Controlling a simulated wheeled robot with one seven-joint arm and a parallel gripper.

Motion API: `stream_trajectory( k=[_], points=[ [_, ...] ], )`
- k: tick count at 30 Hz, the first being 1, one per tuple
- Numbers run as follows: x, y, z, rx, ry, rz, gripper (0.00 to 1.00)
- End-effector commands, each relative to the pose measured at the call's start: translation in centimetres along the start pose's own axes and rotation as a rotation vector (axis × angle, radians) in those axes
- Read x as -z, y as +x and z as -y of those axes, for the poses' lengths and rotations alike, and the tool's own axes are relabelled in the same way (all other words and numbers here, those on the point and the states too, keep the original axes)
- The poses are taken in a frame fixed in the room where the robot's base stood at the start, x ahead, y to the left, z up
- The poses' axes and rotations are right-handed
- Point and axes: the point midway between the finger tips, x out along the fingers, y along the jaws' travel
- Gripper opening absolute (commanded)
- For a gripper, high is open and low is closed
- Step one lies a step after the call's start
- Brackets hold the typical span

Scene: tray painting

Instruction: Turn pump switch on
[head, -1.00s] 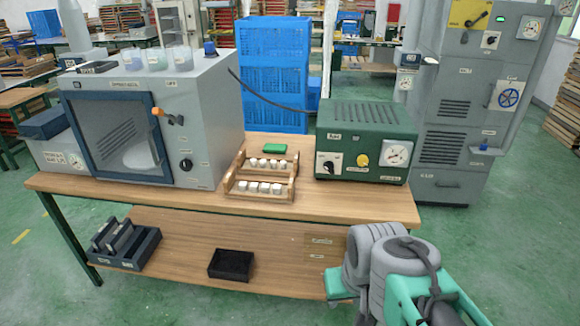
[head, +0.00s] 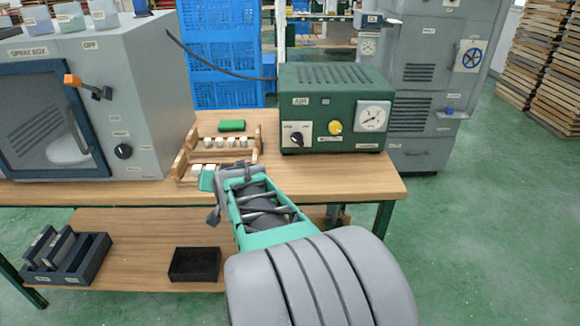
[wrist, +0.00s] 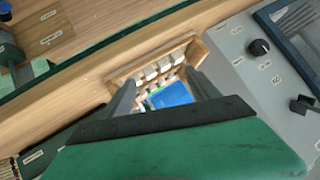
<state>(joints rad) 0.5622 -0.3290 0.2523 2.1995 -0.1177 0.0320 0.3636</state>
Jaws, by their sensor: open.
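The green pump box (head: 335,85) stands on the right part of the wooden table in the head view. The switch's exact setting is too small to read. My gripper (head: 213,190) is in front of the bottle rack, left of and nearer than the switch, and apart from it. In the wrist view my gripper (wrist: 163,92) is open, its two fingers spread over the rack with nothing clasped.
The wooden rack (head: 182,160) of small white pieces and a green block (head: 232,126) lie between the pump and the grey spray box (head: 165,95). A dark hose arcs behind toward the pump. A grey cabinet (head: 420,155) stands behind right. Bare tabletop (head: 340,178) lies before the pump.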

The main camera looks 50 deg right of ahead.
Motion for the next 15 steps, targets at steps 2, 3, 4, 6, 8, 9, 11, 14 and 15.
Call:
stream_trajectory(
  k=[2,3,4,6,8,9,11,14,15],
  points=[
    [2.6,5.0,-9.0,-0.028,0.189,-0.235,0.72],
    [4.5,5.5,-12.2,-0.029,0.258,-0.337,0.72],
    [5.8,5.6,-14.4,-0.028,0.302,-0.409,0.72],
    [8.0,5.3,-19.1,-0.025,0.384,-0.549,0.72],
    [9.4,4.6,-21.9,-0.021,0.428,-0.638,0.72],
    [10.1,4.2,-23.1,-0.016,0.446,-0.678,0.72],
    [10.8,3.9,-23.9,-0.012,0.459,-0.708,0.72],
    [12.0,4.6,-24.1,-0.010,0.461,-0.715,0.72],
    [12.4,5.1,-24.2,-0.011,0.461,-0.715,0.72]
  ],
)
